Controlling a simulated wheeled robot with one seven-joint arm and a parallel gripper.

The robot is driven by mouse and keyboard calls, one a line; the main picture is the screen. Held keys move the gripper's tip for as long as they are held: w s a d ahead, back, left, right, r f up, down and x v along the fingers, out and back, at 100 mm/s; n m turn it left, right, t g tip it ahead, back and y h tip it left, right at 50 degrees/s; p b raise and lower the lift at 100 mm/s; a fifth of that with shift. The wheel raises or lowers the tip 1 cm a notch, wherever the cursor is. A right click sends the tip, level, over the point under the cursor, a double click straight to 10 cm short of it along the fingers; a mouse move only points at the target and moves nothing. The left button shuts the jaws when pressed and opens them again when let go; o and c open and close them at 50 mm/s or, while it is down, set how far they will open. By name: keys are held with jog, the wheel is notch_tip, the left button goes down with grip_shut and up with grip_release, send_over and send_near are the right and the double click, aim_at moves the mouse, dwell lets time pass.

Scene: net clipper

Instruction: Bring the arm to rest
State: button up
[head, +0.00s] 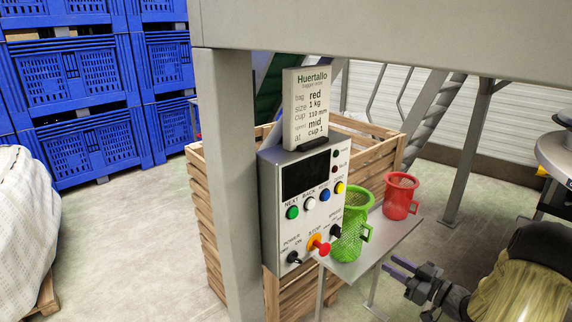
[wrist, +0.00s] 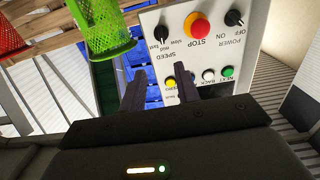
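My gripper (head: 391,264) is in front of the small grey shelf, at the lower right of the head view, and apart from the panel and cups. In the wrist view my gripper (wrist: 157,70) shows two dark fingers spread apart with nothing between them. My arm comes in from the lower right corner of the head view. The control panel (head: 268,205) stands at the middle with a dark display, coloured buttons, black knobs and a red-and-orange stop button (head: 319,246). It appears upside down in the wrist view (wrist: 240,45).
A green mesh cup (head: 350,225) and a red mesh cup (head: 401,195) stand on the grey shelf (head: 385,245). A sign card (head: 308,105) tops the panel. A grey post (head: 228,190) and wooden crate (head: 203,205) are beside it. Blue crates (head: 80,75) are stacked behind.

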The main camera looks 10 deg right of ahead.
jog(key=w+a+m+g+h, duration=0.3)
jog(key=w+a+g+h, duration=0.1)
jog(key=a+h, duration=0.45)
jog(key=s+a+m+g, duration=0.1)
jog(key=s+a+g, duration=0.3)
jog(key=s+a, duration=0.3)
jog(key=s+a+m+g, duration=0.2)
jog(key=s+a+g, duration=0.2)
jog(key=s, duration=0.9)
jog(key=a+h, duration=0.1)
jog(key=a, duration=0.2)
jog(key=shift+a+r, duration=0.25)
